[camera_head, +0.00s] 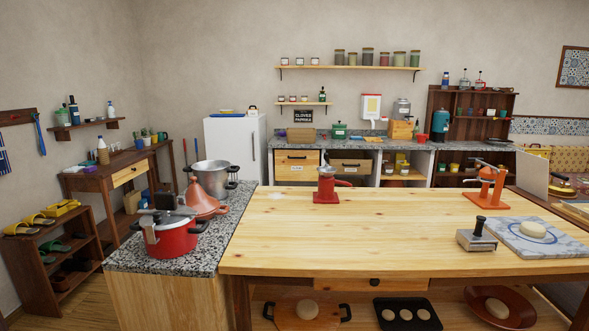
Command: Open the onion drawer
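Several drawers show, and I cannot tell which is the onion drawer. In the back counter, a pale wood drawer front (297,157) has a dark handle and appears shut. Below it is another pale front (296,172) with a small white label too small to read. To its right is a browner, labelled drawer or crate front (351,168), partly hidden by the red press. A wide drawer (345,284) with a dark knob sits shut under the near table's front edge. The left side table has a small light drawer (129,174), which looks shut. My gripper is not in view.
The large wooden table (400,235) fills the foreground, between me and the back counter (350,145). A speckled counter (130,258) with a red pot (170,238) adjoins its left side. A white fridge (234,147) stands behind. Some floor shows at lower left.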

